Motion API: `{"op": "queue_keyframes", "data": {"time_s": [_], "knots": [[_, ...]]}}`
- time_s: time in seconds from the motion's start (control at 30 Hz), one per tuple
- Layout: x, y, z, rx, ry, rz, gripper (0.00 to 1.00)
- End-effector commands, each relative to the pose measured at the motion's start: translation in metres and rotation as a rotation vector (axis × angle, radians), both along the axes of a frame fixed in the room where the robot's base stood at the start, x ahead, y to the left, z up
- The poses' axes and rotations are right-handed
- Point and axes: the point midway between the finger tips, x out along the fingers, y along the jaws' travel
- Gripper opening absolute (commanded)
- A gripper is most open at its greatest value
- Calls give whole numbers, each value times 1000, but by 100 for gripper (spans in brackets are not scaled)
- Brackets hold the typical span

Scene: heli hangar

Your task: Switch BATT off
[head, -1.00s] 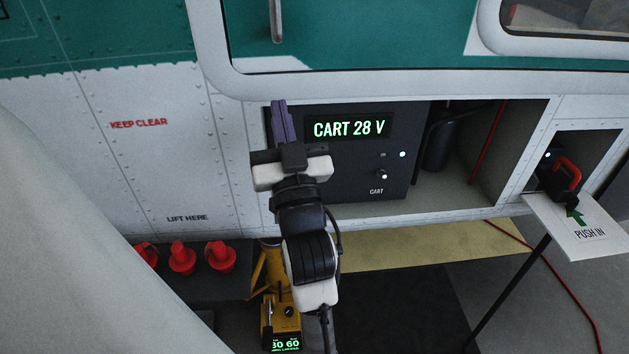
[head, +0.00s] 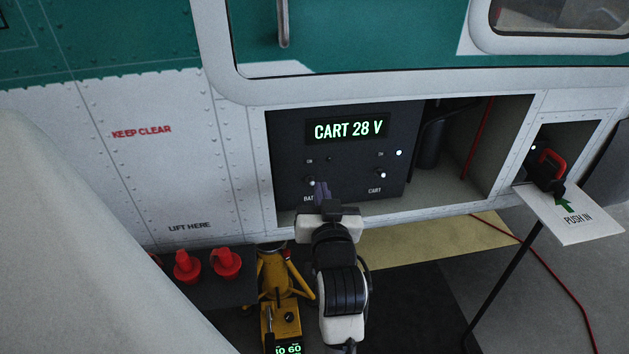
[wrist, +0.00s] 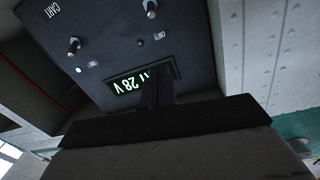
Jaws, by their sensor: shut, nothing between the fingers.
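The dark panel (head: 350,185) sits in an open bay of the white and green hull. Its BATT toggle (head: 310,182) is at lower left, with an ON label above; I cannot tell its lever position for sure. The small lamp (head: 330,158) near it looks dark. In the wrist view the panel is upside down, with the BATT toggle (wrist: 151,8) at the top edge and my fingers (wrist: 156,88) over the display.
The display (head: 348,130) reads CART 28 V. The CART toggle (head: 381,175) is to the right, with a lit lamp (head: 398,153). Further right are a red-handled plug (head: 551,168) and a PUSH IN flap (head: 570,213). Red caps (head: 225,263) and a yellow jack (head: 278,290) are below.

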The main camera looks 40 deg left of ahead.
Motion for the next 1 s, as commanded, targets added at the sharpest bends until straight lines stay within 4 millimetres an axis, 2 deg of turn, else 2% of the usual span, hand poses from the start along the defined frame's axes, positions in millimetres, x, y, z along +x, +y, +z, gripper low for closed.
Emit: {"op": "queue_keyframes", "data": {"time_s": [0.27,0.63,0.7,1.0], "knots": [[17,19,0,2,-3,1,0],[71,76,2,1,1,1,0],[64,72,-14,-3,3,2,0],[56,67,-37,-1,1,1,0]]}}
